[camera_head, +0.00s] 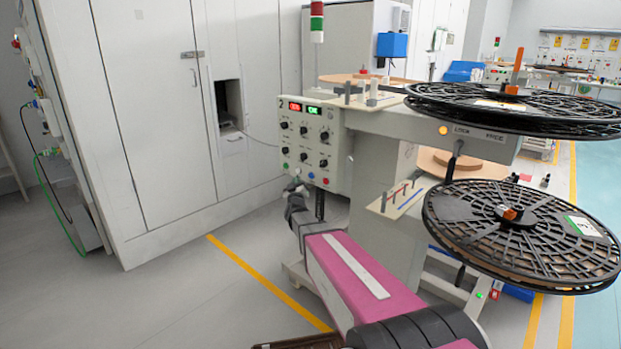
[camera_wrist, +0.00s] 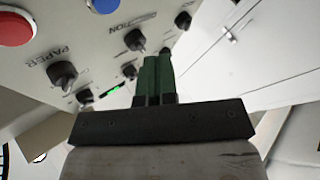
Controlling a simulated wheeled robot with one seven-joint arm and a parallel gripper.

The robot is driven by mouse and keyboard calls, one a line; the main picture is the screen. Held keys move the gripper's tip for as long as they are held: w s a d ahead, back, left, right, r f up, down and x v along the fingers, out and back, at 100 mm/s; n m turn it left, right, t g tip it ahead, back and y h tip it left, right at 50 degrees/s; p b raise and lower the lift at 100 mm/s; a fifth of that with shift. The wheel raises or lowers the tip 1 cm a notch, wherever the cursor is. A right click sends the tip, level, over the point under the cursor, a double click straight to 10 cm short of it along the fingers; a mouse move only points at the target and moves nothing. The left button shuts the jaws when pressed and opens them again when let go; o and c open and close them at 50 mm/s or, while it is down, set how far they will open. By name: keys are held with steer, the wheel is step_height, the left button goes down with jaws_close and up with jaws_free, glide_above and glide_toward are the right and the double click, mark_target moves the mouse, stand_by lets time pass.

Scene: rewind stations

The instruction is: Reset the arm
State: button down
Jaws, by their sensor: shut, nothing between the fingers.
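My gripper (camera_wrist: 153,72) is shut and empty in the wrist view. Its dark green fingers are together, close to the black knobs on the lower part of the control panel (camera_wrist: 100,30); whether they touch it I cannot tell. In the head view my arm, with a pink link, reaches forward to the light control panel (camera_head: 307,150), and my gripper (camera_head: 294,187) is at the panel's lower left edge. The panel has several black knobs, red and green displays, and coloured buttons below. The wrist view shows a red button (camera_wrist: 14,28) and a blue button (camera_wrist: 103,4) at the upper left.
A rewind machine stands at the right with an upper black reel (camera_head: 510,108) and a lower black reel (camera_head: 520,235) jutting out. Tall white cabinets (camera_head: 150,110) fill the left. Open grey floor with a yellow line (camera_head: 265,280) lies left of my arm.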

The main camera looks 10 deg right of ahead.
stand_by(0.3)
steer(key=s+a+f+g+y, duration=0.2)
steer(key=s+f+g+y, duration=0.3)
steer(key=s+f+g, duration=0.8)
steer(key=s+d+f+m+g, duration=0.1)
steer(key=s+g, duration=0.1)
steer(key=s, duration=0.5)
steer(key=s+d+f+m+g, duration=0.1)
steer(key=s+f+g, duration=0.1)
steer(key=s, duration=0.6)
steer(key=s+d+f+m+g+h, duration=0.1)
steer(key=s+g, duration=0.3)
steer(key=s, duration=0.3)
steer(key=shift+s+d+f, duration=0.25)
steer(key=shift+s+f, duration=0.05)
